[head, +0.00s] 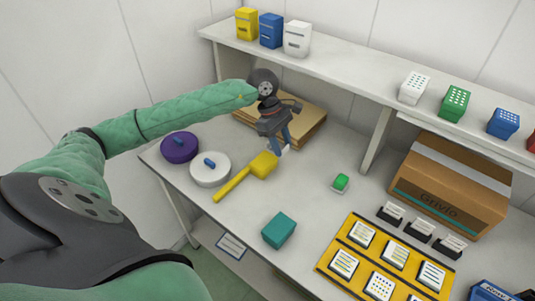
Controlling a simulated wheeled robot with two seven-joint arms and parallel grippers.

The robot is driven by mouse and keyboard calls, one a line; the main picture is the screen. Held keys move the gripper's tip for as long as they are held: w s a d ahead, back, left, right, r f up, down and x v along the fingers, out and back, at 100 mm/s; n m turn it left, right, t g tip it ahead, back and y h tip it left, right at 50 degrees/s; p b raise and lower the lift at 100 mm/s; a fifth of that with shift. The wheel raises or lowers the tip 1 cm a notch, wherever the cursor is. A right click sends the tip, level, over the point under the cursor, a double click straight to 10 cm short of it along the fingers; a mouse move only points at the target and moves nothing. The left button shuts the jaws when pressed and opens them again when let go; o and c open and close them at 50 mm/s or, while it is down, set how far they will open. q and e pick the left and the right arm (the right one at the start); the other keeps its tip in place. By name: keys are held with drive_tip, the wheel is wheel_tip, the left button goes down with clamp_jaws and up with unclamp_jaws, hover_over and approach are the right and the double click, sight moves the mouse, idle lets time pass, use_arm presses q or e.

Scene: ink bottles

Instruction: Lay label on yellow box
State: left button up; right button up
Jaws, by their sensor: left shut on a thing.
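A yellow box (247,23) stands on the raised back shelf at the upper left, beside a blue and a white one. My left gripper (281,147) points down over the back left of the table, behind the yellow mallet head, well below and in front of that box. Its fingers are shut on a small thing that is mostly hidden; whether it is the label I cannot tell. Striped and dotted white cards (363,234) lie on a flat yellow board (331,241) at the front right. My right gripper is not in view.
A yellow mallet (232,185), purple lid (180,147), white lid (210,169), teal block (279,230) and green piece (341,182) lie on the table (310,205). A brown cardboard stack (307,127) lies behind the gripper. A carton (450,188) stands right, near black card holders (420,230).

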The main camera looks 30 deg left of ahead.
sight(267, 146)
use_arm(q)
drive_tip(key=a+f, duration=0.2)
drive_tip(key=a, duration=0.1)
drive_tip(key=s+a, duration=0.1)
drive_tip(key=shift+s+a+f, duration=0.1)
drive_tip(key=shift+a+f, duration=0.2)
drive_tip(key=shift+f, duration=0.1)
wheel_tip(267, 146, down, 4)
drive_tip(key=shift+r+p, duration=0.25)
drive_tip(key=shift+p, duration=0.1)
drive_tip(key=shift+f, duration=0.3)
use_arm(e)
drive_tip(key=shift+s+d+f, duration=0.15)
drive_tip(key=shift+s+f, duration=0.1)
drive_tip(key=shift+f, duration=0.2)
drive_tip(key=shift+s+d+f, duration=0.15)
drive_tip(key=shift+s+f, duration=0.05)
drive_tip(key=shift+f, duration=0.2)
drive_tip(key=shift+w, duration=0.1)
